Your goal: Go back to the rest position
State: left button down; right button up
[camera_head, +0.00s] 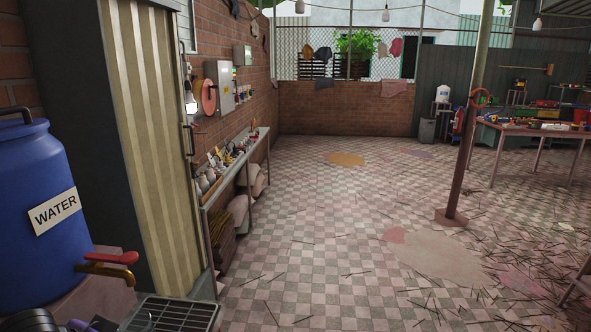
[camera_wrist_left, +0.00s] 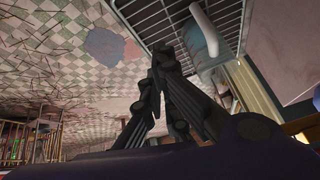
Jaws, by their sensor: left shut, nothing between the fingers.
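My left gripper (camera_wrist_left: 163,58) shows in the left wrist view. Its dark fingers come together at the tips and hold nothing. A metal grate (camera_wrist_left: 150,22) is behind and above the fingertips in that view, with a grey rounded piece (camera_wrist_left: 203,42) beside them that I cannot identify. The gripper appears apart from both. In the head view no gripper shows clearly; a small dark and purplish shape sits at the bottom left corner. My right gripper is in neither view.
A blue water barrel (camera_head: 38,190) with a red-handled tap (camera_head: 110,260) stands close at left, beside a metal grate (camera_head: 172,314). A narrow wall table (camera_head: 240,162) holds small items. A post (camera_head: 462,150) and work table (camera_head: 530,131) stand right. The tiled floor (camera_head: 330,225) between is open, with scattered sticks.

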pick_arm(q)
jog(key=s+d+f+n+g+y, duration=0.1)
jog(key=s+d+f, duration=0.2)
jog(key=s+f, duration=0.35)
jog(key=s+d+f+n+g, duration=0.1)
jog(key=s+d+f, duration=0.25)
jog(key=s, duration=0.65)
jog(key=s+d+f+n+g+y, duration=0.15)
jog(key=s+d+f, duration=0.3)
jog(key=s, duration=0.45)
jog(key=w+d+f+t+h, duration=0.1)
jog(key=w+d+f+t, duration=0.1)
jog(key=f, duration=0.4)
jog(key=w+d+f+t+h, duration=0.1)
jog(key=w+d+f+t, duration=0.1)
jog(key=w+f+t, duration=0.2)
notch_tip(320, 180, down, 3)
jog(key=shift+w+r, duration=0.2)
jog(key=shift+w, duration=0.35)
